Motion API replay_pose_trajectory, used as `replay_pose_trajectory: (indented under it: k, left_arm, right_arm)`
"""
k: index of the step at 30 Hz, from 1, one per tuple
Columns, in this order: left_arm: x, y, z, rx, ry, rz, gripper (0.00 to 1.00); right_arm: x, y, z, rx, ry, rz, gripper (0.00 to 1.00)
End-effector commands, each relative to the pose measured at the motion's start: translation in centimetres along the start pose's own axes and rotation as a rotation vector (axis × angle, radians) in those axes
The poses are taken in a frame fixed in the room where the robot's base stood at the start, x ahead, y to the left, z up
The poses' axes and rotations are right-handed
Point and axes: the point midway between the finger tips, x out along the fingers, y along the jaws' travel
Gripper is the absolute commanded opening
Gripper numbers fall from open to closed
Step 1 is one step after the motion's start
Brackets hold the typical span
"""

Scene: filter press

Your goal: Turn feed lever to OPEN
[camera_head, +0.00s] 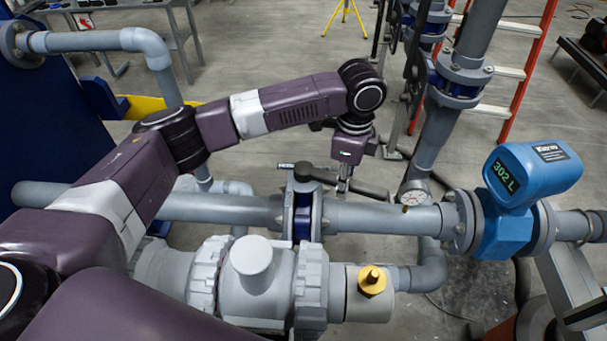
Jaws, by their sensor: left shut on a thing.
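The feed lever (372,189) is a dark handle on top of a blue-bodied valve (303,213) in the grey horizontal pipe. The lever points to the right from the valve's round hub, close to the line of the pipe and slightly angled to it. My left gripper (344,186) comes down from above and is shut on the lever, partway along it. The fingers hide a small part of the lever. No OPEN marking can be read here. My right gripper is not in view.
A blue flow meter (528,180) reading "302 L" sits on the pipe to the right. A large grey pump-like body (255,277) with a brass fitting (372,280) lies below the pipe. A vertical pipe (434,130) rises behind.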

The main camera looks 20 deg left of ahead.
Motion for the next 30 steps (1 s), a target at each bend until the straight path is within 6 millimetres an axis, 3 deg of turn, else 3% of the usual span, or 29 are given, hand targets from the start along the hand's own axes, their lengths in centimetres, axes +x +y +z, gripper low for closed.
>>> replay_pose_trajectory:
  k: [5, 15, 24, 25, 30]
  left_arm:
    - [-0.4, -1.0, 0.0, -0.06, 0.004, -0.012, 0.0]
    - [-0.4, -3.8, 0.6, -0.352, 0.005, -0.011, 0.0]
    - [-0.5, -4.3, 0.8, -0.391, 0.007, -0.016, 0.0]
    - [-0.5, -4.3, 0.8, -0.391, 0.007, -0.016, 0.24]
    - [-0.5, -4.2, 0.8, -0.388, 0.006, -0.012, 0.43]
  right_arm:
    - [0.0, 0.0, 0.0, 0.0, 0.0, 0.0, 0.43]
    - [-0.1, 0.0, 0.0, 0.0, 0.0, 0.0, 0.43]
    - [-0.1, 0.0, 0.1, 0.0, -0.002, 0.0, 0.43]
    - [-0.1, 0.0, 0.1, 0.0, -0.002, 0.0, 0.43]
    - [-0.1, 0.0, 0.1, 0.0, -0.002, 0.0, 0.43]
